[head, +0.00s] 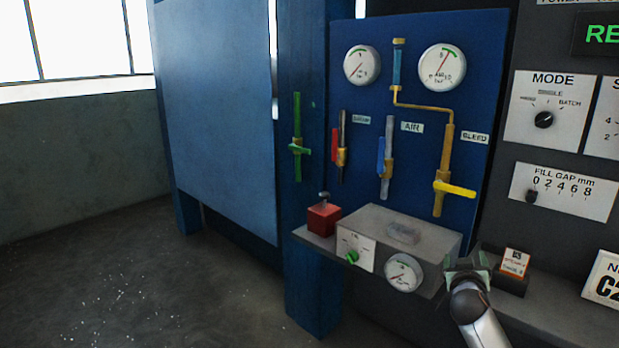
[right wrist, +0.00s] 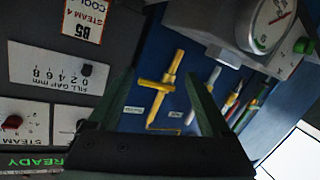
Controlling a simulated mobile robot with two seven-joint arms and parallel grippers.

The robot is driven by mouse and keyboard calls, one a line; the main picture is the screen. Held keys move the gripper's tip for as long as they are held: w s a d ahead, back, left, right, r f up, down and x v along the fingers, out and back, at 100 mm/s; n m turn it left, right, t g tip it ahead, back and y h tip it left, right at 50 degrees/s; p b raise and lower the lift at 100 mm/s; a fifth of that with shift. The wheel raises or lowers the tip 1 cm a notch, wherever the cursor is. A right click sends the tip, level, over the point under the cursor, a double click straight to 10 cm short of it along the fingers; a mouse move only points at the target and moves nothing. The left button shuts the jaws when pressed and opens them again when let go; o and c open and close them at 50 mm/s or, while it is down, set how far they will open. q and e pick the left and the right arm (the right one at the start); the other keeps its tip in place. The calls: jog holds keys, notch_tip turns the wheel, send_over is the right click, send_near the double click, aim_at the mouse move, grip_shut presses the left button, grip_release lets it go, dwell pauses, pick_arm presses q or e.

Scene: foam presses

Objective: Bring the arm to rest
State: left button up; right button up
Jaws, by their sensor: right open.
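My right gripper (head: 466,270) is at the lower right of the head view, on my grey arm that comes up from the bottom edge. It appears in front of the right end of the grey box (head: 385,232) with the dial. In the right wrist view my right gripper (right wrist: 165,85) has its two greenish fingers spread apart, with nothing between them. The blue panel and yellow valve (right wrist: 165,85) show beyond the fingers. I cannot tell whether the gripper touches the shelf. My left gripper is not in view.
A small dark tray with a label card (head: 514,262) is just right of the gripper. A red block (head: 323,218) stands on the shelf's left end. The blue panel carries gauges (head: 442,67) and valves (head: 454,190). Open floor (head: 110,280) lies to the left.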

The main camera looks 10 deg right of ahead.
jog(key=w+a+r+n+t+y, duration=0.2)
jog(key=w+a+n+t+y, duration=0.1)
jog(key=a+n+y, duration=0.4)
jog(key=s+a+f+g, duration=0.1)
jog(key=s+a+f, duration=0.2)
jog(key=f, duration=0.2)
jog(key=s+a+f+m+y, duration=0.1)
jog(key=s+a+f, duration=0.2)
jog(key=f, duration=0.3)
jog(key=s+a+f+g, duration=0.1)
jog(key=s+a+f, duration=0.2)
jog(key=s+f, duration=0.15)
jog(key=s+a+f+g+y, duration=0.1)
jog(key=s+f, duration=0.4)
jog(key=s, duration=0.5)
jog(key=s+a+f+g+y, duration=0.1)
jog(key=s+a+f+g, duration=0.1)
jog(key=s+a+f, duration=0.4)
jog(key=s+a+f+m+g, duration=0.1)
jog(key=s+a+f, duration=0.3)
jog(key=s, duration=1)
notch_tip(320, 180, down, 2)
jog(key=shift+s+a+g+y, duration=0.15)
jog(key=shift+s+g+y, duration=0.2)
jog(key=shift+g, duration=0.45)
jog(key=shift+w, duration=0.1)
jog(key=shift+c, duration=0.3)
